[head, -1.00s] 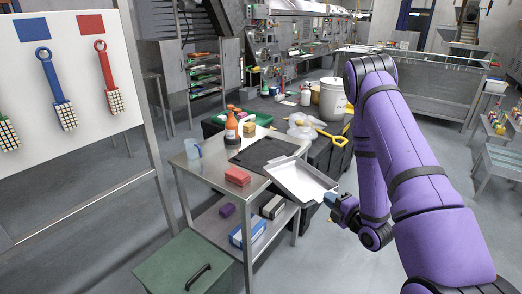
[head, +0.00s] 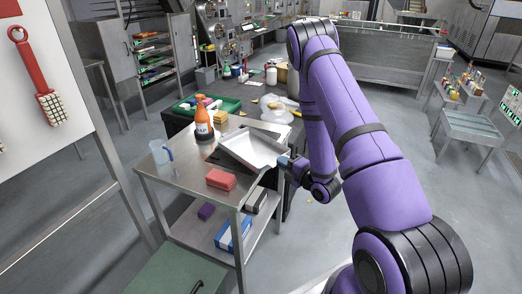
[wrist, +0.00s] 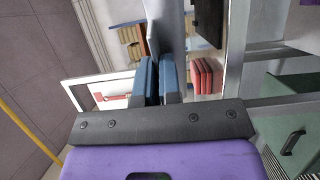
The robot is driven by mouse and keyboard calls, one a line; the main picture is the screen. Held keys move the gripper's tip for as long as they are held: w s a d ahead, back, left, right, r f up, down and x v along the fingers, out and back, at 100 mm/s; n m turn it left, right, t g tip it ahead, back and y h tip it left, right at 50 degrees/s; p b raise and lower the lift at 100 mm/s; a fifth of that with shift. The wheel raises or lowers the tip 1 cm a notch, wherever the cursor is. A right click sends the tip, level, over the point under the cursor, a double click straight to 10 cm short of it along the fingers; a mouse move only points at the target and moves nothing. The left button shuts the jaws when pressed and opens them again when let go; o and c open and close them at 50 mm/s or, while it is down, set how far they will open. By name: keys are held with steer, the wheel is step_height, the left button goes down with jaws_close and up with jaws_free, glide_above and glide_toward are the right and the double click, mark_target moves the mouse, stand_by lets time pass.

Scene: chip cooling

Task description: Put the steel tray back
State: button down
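The steel tray (head: 250,150) is a shallow, light grey rectangular pan. In the head view it is over the far right part of the steel table's top (head: 180,182), above a dark mat (head: 270,129) that it mostly hides. I cannot tell whether it touches the mat. My gripper (head: 285,163) is shut on the tray's near right edge. In the wrist view the blue fingers (wrist: 160,80) pinch the tray's thin grey edge (wrist: 164,32).
An orange spray bottle (head: 203,118) stands close left of the tray, with a yellow-brown block (head: 220,117) behind. A blue box (head: 233,234) lies on the lower shelf.

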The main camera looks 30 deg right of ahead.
mark_target(271, 148)
steer(key=w, duration=0.4)
steer(key=w+d, duration=0.1)
steer(key=w, duration=0.3)
steer(key=w+d+f, duration=0.1)
steer(key=w, duration=0.3)
steer(key=shift+d, duration=0.1)
steer(key=shift+w+f, duration=0.15)
steer(key=shift+w, duration=0.15)
step_height(271, 148, down, 3)
steer(key=shift+d+f, duration=0.1)
steer(key=shift+f, duration=0.1)
steer(key=c, duration=1.3)
jaws_free()
steer(key=shift+s, duration=0.1)
